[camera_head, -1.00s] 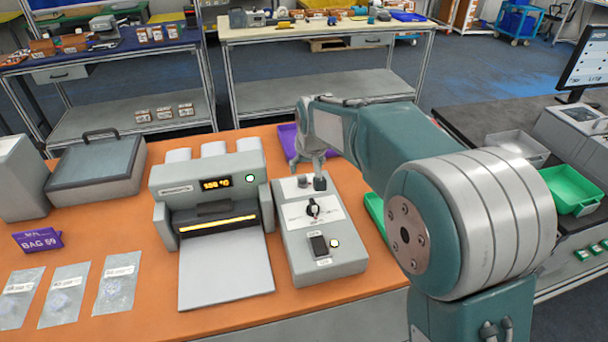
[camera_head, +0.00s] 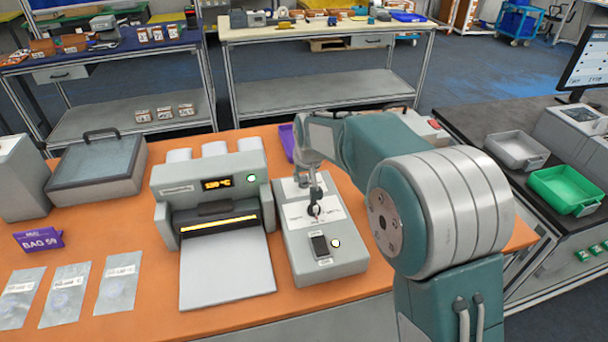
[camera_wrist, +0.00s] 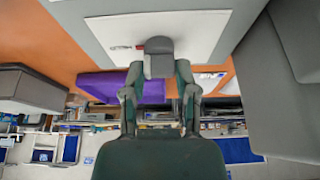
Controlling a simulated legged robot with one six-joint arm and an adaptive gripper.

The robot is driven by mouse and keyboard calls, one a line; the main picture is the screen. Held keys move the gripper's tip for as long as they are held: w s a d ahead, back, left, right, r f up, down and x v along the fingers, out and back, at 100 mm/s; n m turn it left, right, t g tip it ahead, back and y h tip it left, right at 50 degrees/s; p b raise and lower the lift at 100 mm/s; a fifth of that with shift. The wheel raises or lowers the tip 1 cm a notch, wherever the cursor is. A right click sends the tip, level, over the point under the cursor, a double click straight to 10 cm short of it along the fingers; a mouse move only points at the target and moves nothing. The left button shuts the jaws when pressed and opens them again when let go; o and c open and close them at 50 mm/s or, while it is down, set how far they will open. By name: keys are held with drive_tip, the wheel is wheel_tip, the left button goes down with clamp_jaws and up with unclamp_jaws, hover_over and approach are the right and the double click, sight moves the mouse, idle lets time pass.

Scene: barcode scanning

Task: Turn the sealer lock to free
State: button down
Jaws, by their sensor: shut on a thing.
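The sealer (camera_head: 212,190) stands on the orange bench with a lit display and a glowing orange strip. Beside it on the right is a grey control box (camera_head: 298,254) with a white label plate and a dark rotary knob (camera_head: 315,211). My gripper (camera_head: 314,197) reaches down over this knob and is shut on it. In the wrist view, the grey knob (camera_wrist: 158,62) stands on the white plate between the two fingertips of my gripper (camera_wrist: 159,82). A small red mark shows beside it. The fingers partly hide the label, and I cannot read the knob's setting.
A black rocker switch (camera_head: 319,246) and a lit round lamp (camera_head: 336,243) sit at the box's near end. A purple tray (camera_head: 287,141) lies behind the box. Sample bags (camera_head: 65,290) lie at the front left. My arm covers the bench to the right.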

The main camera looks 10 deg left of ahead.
drive_tip(key=shift+f+n, duration=0.1)
drive_tip(key=shift+n, duration=0.2)
drive_tip(key=n+g+y, duration=0.1)
drive_tip(key=n, duration=0.3)
drive_tip(key=shift+w, duration=0.1)
drive_tip(key=n+g+y, duration=0.1)
drive_tip(key=n, duration=0.3)
drive_tip(key=shift+d+f, duration=0.1)
drive_tip(key=n+g, duration=0.2)
drive_tip(key=n, duration=0.2)
drive_tip(key=shift+w, duration=0.1)
drive_tip(key=n+g, duration=0.1)
drive_tip(key=n, duration=0.4)
drive_tip(key=shift+g, duration=0.4)
drive_tip(key=shift+n, duration=0.3)
drive_tip(key=shift+c, duration=1.9)
unclamp_jaws()
drive_tip(key=shift+w, duration=0.1)
